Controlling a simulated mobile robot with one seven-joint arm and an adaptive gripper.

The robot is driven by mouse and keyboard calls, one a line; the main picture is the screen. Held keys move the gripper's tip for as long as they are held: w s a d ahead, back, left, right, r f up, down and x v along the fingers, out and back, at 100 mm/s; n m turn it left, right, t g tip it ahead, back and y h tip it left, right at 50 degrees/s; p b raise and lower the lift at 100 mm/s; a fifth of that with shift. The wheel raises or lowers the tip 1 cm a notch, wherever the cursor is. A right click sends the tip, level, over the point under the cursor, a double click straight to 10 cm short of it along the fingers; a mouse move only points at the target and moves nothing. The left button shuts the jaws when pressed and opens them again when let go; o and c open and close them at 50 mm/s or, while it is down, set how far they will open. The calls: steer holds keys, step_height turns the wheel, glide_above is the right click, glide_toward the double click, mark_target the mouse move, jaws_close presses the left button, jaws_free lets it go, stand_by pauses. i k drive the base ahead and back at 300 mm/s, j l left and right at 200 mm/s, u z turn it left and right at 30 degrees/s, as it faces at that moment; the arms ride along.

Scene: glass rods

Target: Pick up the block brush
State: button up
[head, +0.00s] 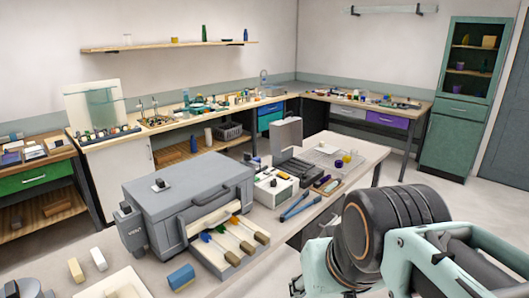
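A small block with a blue top and a tan side (181,277) lies on the near table, in front of the grey box-shaped machine. It may be the block brush, but bristles cannot be made out. Two other small blocks, one tan (75,269) and one whitish (98,259), stand to its left. My arm, with mint links and a dark ribbed joint, fills the lower right, clear of these blocks. My gripper's fingers cannot be made out in this view.
The grey machine (190,190) stands on the near table (345,177). Before it is a pale tray (212,267) with several brown-ended, coloured-tip pieces. Blue-handled pliers (299,207) lie to the right. A pale board (118,286) is at the front left.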

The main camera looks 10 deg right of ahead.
mark_target(181, 279)
steer(key=u, duration=1)
